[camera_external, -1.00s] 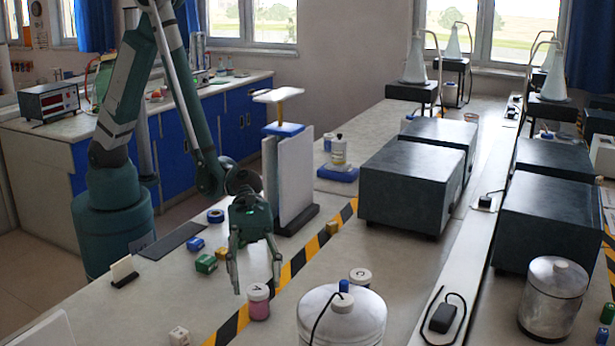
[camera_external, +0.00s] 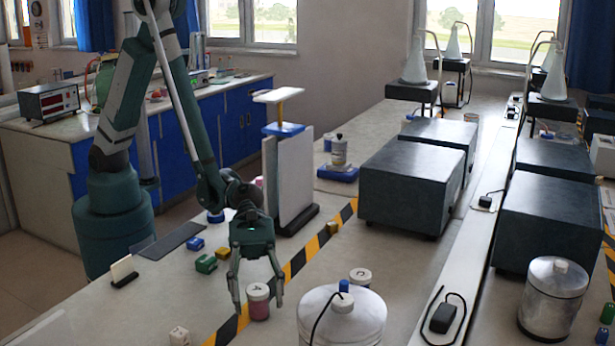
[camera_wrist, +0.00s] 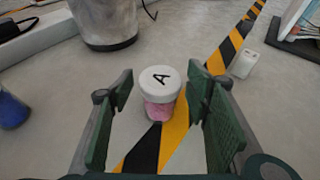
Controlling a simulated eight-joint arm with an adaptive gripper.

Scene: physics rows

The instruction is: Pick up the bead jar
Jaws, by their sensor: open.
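The bead jar (camera_external: 258,302) is a small clear jar with pink contents and a white lid. It stands upright on the bench by the yellow-black tape. In the wrist view the jar (camera_wrist: 160,108) has a letter A on its lid and sits between my fingers, with a gap on each side. My gripper (camera_external: 258,306) is open around the jar, its two green fingers pointing down. In the wrist view my gripper (camera_wrist: 160,120) holds nothing.
A large metal canister (camera_external: 341,318) stands close to the right of the jar, with another white-lidded jar (camera_external: 360,278) behind it. Small coloured blocks (camera_external: 206,263) lie to the left. A board stand (camera_external: 292,185) stands behind my gripper.

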